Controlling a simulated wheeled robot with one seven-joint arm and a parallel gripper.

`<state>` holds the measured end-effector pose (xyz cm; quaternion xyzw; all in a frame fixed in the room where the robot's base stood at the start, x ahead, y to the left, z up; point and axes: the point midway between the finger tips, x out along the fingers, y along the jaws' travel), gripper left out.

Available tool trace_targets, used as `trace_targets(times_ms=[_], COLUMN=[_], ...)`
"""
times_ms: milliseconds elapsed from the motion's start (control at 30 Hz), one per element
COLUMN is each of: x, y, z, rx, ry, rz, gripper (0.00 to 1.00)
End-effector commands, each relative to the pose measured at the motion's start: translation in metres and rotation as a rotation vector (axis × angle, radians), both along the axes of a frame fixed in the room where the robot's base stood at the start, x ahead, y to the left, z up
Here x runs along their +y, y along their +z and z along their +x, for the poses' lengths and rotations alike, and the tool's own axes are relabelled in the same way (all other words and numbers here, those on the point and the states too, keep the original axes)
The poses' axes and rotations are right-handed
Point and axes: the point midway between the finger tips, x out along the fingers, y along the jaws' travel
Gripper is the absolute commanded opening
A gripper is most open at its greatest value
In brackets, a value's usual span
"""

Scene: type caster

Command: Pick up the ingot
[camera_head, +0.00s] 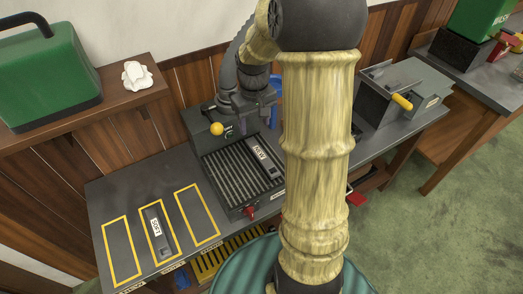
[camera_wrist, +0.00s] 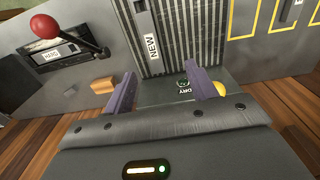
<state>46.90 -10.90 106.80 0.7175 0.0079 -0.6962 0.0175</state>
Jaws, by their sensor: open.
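A grey bar labelled NEW (camera_head: 270,167) lies on the dark ribbed plate of the caster in the head view. It also shows in the wrist view (camera_wrist: 142,17), upright in the picture ahead of my gripper. No bar is marked as an ingot. My gripper (camera_wrist: 163,88) is open and empty, its two purple fingers spread apart. In the head view it hangs above the back of the caster, partly hidden by my arm.
A yellow knob (camera_head: 216,129) sticks out beside the caster. The yellow outlines left and right of the LAST bar are empty. A grey machine with a yellow handle (camera_head: 402,102) stands to the right. A green canister (camera_head: 45,75) and white cloth (camera_head: 137,76) sit on the left shelf.

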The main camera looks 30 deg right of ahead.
Motion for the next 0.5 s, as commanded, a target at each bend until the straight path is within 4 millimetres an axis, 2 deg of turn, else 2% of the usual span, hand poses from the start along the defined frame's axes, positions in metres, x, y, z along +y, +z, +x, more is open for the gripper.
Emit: trace_targets(times_ms=[33, 133, 500], x=[-0.013, -0.026, -0.029], y=[0.007, 0.01, 0.008], z=[0.007, 0.014, 0.015], rx=[0.013, 0.028, 0.033], ry=[-0.006, -0.003, 0.0], rz=[0.007, 0.013, 0.014], gripper=[0.57, 0.57, 0.57])
